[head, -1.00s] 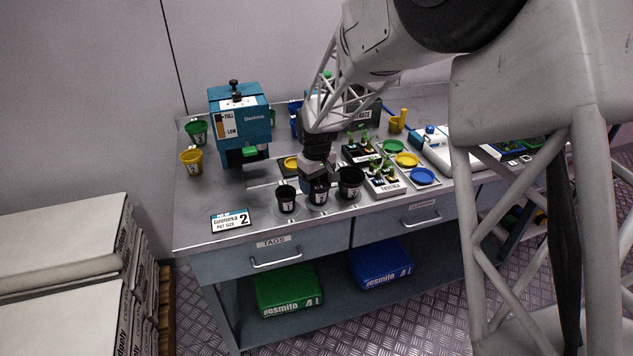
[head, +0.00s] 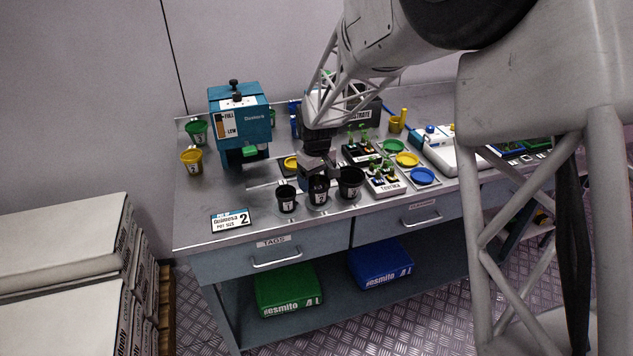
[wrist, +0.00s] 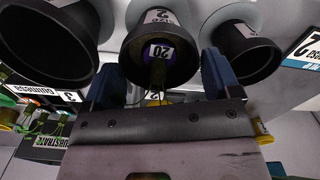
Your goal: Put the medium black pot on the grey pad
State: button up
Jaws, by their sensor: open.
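Three black pots stand in a row near the bench's front edge: a left one (head: 286,201), a middle one (head: 318,194) and a larger right one (head: 350,188). The middle one looks like the medium pot; its open mouth also shows in the wrist view (wrist: 160,28), with a "20" label inside. My gripper (head: 319,178) is over the middle pot, and its blue fingertips (wrist: 163,82) are open, one at each side of that pot. I cannot tell if they touch it. I cannot single out the grey pad for sure.
A blue machine (head: 240,120) stands at the back left. Yellow (head: 191,162) and green (head: 196,132) pots are beside it. A sign with a 2 (head: 232,221) lies at the front left. Plant trays (head: 384,183) and coloured saucers (head: 422,176) are to the right. The neighbouring pots are close to my fingers.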

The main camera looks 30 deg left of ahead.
notch_tip(320, 180, up, 11)
dwell(0.5)
jog(key=shift+f, duration=0.1)
dwell(0.5)
jog(key=s+d+r+m, duration=0.2)
jog(key=s+d+r, duration=0.1)
jog(key=d, duration=0.8)
jog(key=s+d+r+m+t, duration=0.1)
jog(key=s+d+r+m, duration=0.2)
jog(key=d, duration=0.8)
jog(key=s+d+r+m, duration=0.15)
jog(key=d+r, duration=0.25)
jog(key=d, duration=0.6)
jog(key=s+d+f+m+t, duration=0.1)
jog(key=s+d+f+m, duration=0.2)
jog(key=s+d, duration=1.8)
jog(key=s+m, duration=0.3)
jog(key=shift+d+f+t, duration=0.2)
jog(key=shift+t, duration=0.1)
jog(key=shift+s, duration=0.1)
